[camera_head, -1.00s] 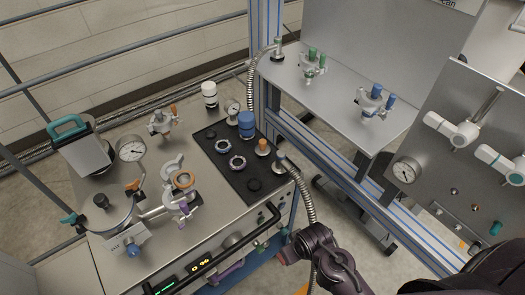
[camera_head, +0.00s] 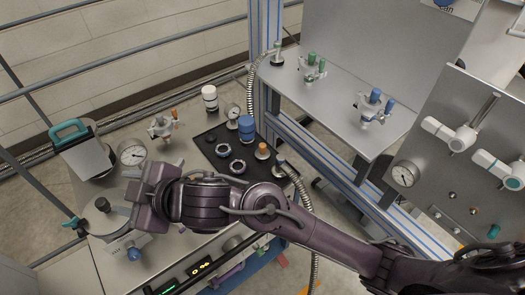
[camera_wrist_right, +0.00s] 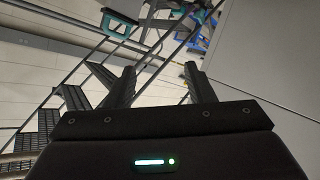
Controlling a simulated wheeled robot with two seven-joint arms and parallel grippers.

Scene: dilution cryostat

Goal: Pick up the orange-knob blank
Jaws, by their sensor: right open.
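The orange-knob blank (camera_head: 262,151) stands upright on the black mat (camera_head: 212,160), at its right side. It has an orange knob on a round metal base. My right gripper (camera_head: 142,202) is open and empty, above the left part of the bench, well to the left of the blank and nearer the front. Its two fingers also show apart in the right wrist view (camera_wrist_right: 161,82), with no blank between them. My left gripper is not in view.
A blue container (camera_head: 246,128), metal rings (camera_head: 223,149) and a flexible metal hose (camera_head: 299,184) sit close around the blank. A clamp with an orange handle (camera_head: 162,125), a gauge (camera_head: 132,152) and a white bottle (camera_head: 210,97) stand on the bench (camera_head: 180,148).

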